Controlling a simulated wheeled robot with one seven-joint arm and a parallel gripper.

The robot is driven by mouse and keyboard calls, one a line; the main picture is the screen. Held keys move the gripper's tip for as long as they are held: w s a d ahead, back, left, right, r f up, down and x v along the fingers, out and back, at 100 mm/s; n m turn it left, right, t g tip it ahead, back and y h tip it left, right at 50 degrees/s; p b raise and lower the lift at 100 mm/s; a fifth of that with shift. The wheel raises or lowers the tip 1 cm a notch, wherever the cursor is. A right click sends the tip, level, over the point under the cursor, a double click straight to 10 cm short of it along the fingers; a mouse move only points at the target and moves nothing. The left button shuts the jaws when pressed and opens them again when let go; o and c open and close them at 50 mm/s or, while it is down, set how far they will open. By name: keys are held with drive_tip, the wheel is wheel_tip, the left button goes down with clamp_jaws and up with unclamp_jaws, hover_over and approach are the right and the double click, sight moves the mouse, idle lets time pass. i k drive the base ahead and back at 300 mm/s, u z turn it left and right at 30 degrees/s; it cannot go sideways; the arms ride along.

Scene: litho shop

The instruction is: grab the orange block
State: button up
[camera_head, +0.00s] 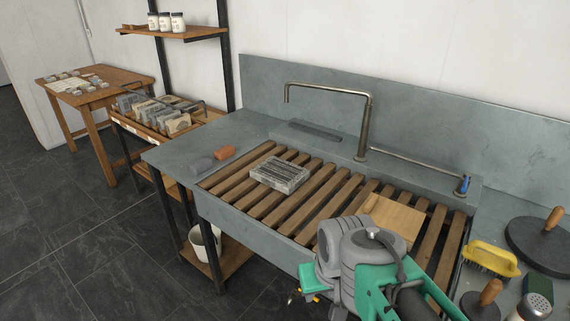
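The orange block (225,152) is a small, rounded-looking piece lying on the left ledge of the grey stone sink (180,150). Nothing holds the orange block. My grey and green arm covers the lower middle and right of the view, over the front of the sink.
Wooden slats (325,185) span the basin, carrying a grey slab (279,175) and a wooden board (393,215). A metal faucet (365,125) rises behind. A yellow-handled brush (490,258) and round dark disc (540,243) stand right. A rack of stones (155,112) stands left.

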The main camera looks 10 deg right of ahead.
sight(227, 151)
drive_tip(key=u, duration=1.05)
drive_tip(key=i, duration=2.1)
drive_tip(key=z, duration=0.25)
